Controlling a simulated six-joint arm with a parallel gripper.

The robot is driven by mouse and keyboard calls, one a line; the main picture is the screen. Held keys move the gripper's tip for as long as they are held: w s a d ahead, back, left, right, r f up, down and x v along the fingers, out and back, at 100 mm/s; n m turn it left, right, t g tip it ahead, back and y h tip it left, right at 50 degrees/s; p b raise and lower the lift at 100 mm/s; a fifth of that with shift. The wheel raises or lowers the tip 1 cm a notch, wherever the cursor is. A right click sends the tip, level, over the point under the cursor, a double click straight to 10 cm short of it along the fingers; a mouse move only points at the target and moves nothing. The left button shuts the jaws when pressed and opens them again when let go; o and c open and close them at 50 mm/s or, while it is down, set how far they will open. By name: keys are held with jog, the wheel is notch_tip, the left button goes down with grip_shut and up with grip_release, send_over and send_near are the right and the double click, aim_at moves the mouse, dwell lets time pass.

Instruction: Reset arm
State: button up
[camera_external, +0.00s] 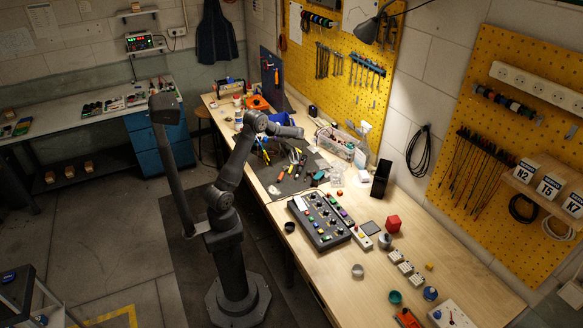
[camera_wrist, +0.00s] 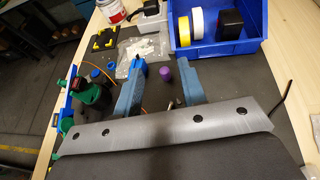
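My arm (camera_external: 225,190) stands on its pedestal in front of the bench and reaches over the far part of the table. My gripper (camera_external: 292,130) is above the dark mat in the external view, its fingers too small to make out there. In the wrist view my gripper (camera_wrist: 160,78) shows two blue fingers set wide apart. A small purple cylinder (camera_wrist: 166,74) appears between them on the mat below, with nothing held.
In the wrist view, a blue bin (camera_wrist: 228,46) with tape rolls stands at upper right. A plastic bag (camera_wrist: 140,52) lies beyond the fingers, and green-and-dark objects (camera_wrist: 90,92) stand left.

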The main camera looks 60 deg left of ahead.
jog(key=d+r, duration=0.4)
jog(key=r, duration=0.9)
jog(key=w+d+m+t+h, duration=0.1)
jog(key=w+d+m+t, duration=0.2)
jog(key=d, duration=0.6)
jog(key=w+d+m+t+h, duration=0.1)
jog(key=w+d+m+t, duration=0.2)
jog(key=w+d, duration=0.4)
jog(key=w+d+r+m+t+h, duration=0.1)
jog(key=w+d+m+t, duration=0.3)
jog(key=d, duration=0.8)
jog(key=shift+w+d+t, duration=0.25)
jog(key=shift+w+t, duration=0.15)
jog(key=shift+w, duration=0.25)
jog(key=s+a+n+g+y, duration=0.1)
jog(key=s+a+n+g, duration=0.2)
jog(key=a, duration=0.7)
jog(key=s+a+n+g+y, duration=0.1)
jog(key=s+a+n+g, duration=0.2)
jog(key=a, duration=0.7)
jog(key=shift+s+f+n+g+y, duration=0.15)
jog(key=shift+s+n+g+y, duration=0.2)
jog(key=shift+s, duration=0.7)
